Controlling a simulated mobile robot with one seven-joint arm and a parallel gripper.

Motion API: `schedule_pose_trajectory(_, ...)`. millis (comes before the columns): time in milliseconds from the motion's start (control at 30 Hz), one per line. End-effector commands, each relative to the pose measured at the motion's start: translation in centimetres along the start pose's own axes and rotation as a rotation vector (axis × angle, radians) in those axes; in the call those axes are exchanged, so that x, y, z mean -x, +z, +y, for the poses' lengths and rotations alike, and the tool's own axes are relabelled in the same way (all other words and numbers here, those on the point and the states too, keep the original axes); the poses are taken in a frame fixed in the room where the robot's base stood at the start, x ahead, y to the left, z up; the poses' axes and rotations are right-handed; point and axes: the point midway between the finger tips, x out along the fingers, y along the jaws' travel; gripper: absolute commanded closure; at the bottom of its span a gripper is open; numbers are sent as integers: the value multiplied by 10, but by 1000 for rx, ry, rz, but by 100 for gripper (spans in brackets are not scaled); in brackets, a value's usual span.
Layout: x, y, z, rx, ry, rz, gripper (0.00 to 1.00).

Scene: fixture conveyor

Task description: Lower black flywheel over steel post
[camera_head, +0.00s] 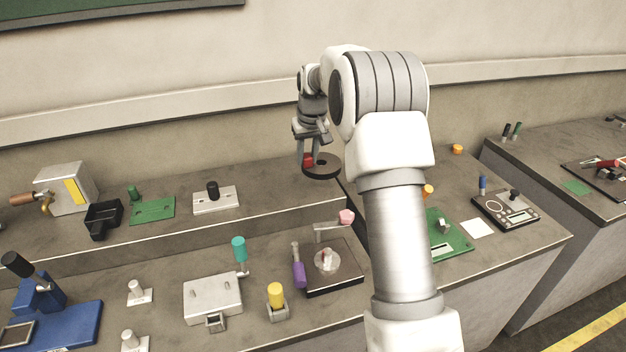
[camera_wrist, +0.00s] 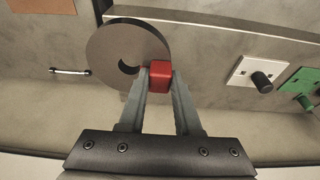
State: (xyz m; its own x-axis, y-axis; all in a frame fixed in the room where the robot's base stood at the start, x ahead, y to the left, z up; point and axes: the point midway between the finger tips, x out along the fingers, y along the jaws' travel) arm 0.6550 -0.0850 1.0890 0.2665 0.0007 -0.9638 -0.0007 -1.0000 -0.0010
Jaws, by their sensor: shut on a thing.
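The black flywheel (camera_head: 324,175) is a flat dark disc with a central hole and a red grip block (camera_head: 308,160) near its rim. My gripper (camera_head: 308,157) points down, shut on the red block, and holds the disc in the air near the right end of the raised rear shelf. In the wrist view, the disc (camera_wrist: 105,48) lies beyond the fingertips (camera_wrist: 160,80), to their upper left, its hole open and empty. A dark square base (camera_head: 345,280) with a shiny metal piece (camera_head: 326,260) stands below. I cannot tell whether that piece is the steel post.
A bracket with a pink knob (camera_head: 347,216) and a purple handle (camera_head: 298,274) stand by the dark base. Pale pegs (camera_head: 135,288), a grey box (camera_head: 212,300) and a yellow-topped part (camera_head: 276,296) are to the left. A green board (camera_head: 447,235) is to the right.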

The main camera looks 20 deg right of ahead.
Motion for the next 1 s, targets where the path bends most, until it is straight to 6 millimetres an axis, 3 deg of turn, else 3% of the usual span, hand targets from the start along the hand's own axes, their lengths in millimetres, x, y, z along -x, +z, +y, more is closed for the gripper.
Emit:
schedule_pose_trajectory(267,9,46,-15,-1,-1,2,100)
schedule_pose_trajectory(700,17,147,-40,1,1,3,100)
schedule_pose_trajectory(1000,20,186,-47,2,3,4,100)
